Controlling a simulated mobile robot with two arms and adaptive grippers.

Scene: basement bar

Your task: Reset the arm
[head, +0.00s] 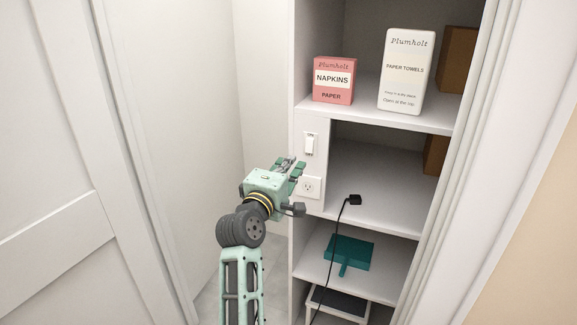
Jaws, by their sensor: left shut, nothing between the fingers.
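My left gripper (294,167) is shut and empty. It is in front of the closet shelving, at its left edge, with its fingers pointing away from me. In the picture it sits just left of and above a white wall outlet (309,187) and below a light switch (310,145). I cannot tell whether it touches the panel. My left arm comes up from the bottom of the view. My right gripper is not in view.
A white shelf unit (383,112) holds a pink napkin box (333,81), a paper towel pack (407,72) and brown boxes (457,60). A black plug (354,200) with a cord hangs near the middle shelf. A teal dustpan-like object (348,252) lies lower. A white door (50,160) stands at left.

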